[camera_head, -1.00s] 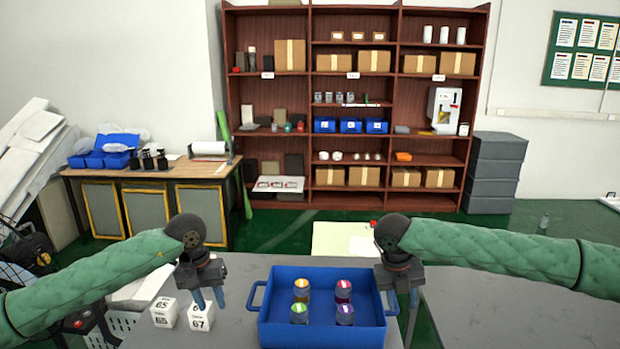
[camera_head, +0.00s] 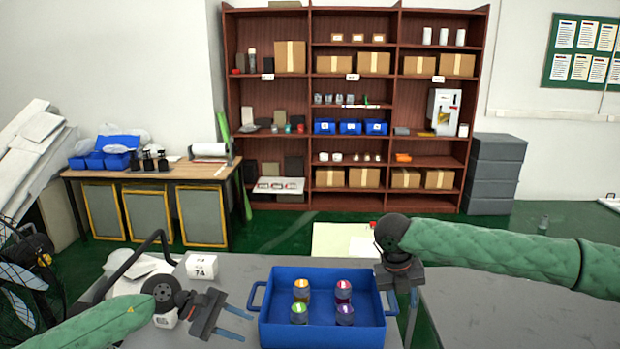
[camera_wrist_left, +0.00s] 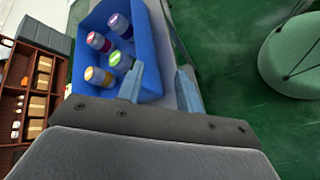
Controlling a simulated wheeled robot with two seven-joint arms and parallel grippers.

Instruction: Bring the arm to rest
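My left gripper (camera_head: 244,326) is low at the front left, its two fingers apart and pointing right towards the blue tray (camera_head: 262,334). The left wrist view also shows these fingers (camera_wrist_left: 160,88) spread with nothing between them, with the tray (camera_wrist_left: 152,50) beyond. My right gripper (camera_head: 402,305) hangs at the tray's right side, fingers down and apart, empty. The tray holds several round bottles with coloured tops: yellow (camera_head: 301,290), magenta (camera_head: 343,291), green (camera_head: 299,314) and purple (camera_head: 344,314).
White numbered boxes stand left on the grey table, one behind my left arm (camera_head: 201,268) and one partly hidden by it (camera_head: 165,318). A shelf (camera_head: 350,100) and a wooden table (camera_head: 150,170) are further back.

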